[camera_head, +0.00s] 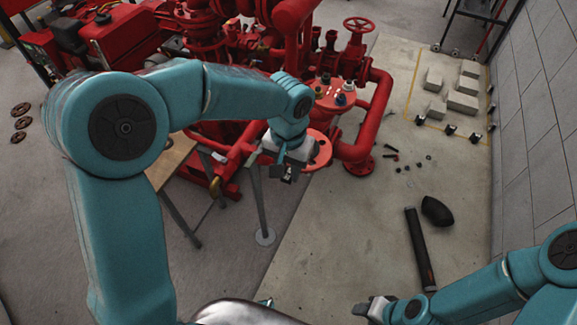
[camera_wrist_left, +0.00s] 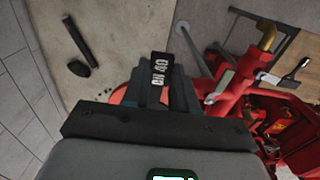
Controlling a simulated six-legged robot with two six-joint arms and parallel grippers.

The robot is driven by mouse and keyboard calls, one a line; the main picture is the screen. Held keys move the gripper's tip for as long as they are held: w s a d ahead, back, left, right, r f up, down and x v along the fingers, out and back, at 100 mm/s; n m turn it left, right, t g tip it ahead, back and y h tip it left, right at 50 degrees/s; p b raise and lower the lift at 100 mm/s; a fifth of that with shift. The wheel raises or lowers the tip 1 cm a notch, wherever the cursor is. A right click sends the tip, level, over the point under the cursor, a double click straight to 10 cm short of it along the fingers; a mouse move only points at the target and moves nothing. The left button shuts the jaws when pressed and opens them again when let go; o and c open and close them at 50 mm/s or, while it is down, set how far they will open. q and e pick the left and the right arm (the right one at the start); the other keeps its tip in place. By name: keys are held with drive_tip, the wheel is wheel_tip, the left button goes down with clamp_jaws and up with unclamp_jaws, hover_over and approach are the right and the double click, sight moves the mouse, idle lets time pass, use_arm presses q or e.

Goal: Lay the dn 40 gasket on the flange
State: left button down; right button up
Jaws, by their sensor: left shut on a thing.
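My left gripper (camera_head: 287,174) is shut on the DN 40 gasket. In the left wrist view, a black tab marked DN 40 (camera_wrist_left: 160,68) sticks out from between the jaws (camera_wrist_left: 165,92). The gasket's ring is hidden there, and in the head view the gasket is too small to make out. A red flange with bolt holes (camera_head: 321,152) lies just right of my left gripper, partly covered by the wrist. Red metal also shows behind the jaws in the left wrist view (camera_wrist_left: 118,94). My right gripper (camera_head: 368,307) is low in the head view; its jaw opening is unclear.
Red pump pipework (camera_head: 376,105) and a flange carrying coloured parts (camera_head: 336,95) stand behind. A wooden-topped table (camera_head: 172,160) is left of the gripper.

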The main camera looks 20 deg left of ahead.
use_arm(q)
drive_tip(key=c, duration=0.8)
unclamp_jaws()
wheel_tip(320, 180, up, 16)
drive_tip(key=shift+r+p, duration=0.2)
drive_tip(key=shift+p, duration=0.35)
drive_tip(key=shift+s, duration=0.1)
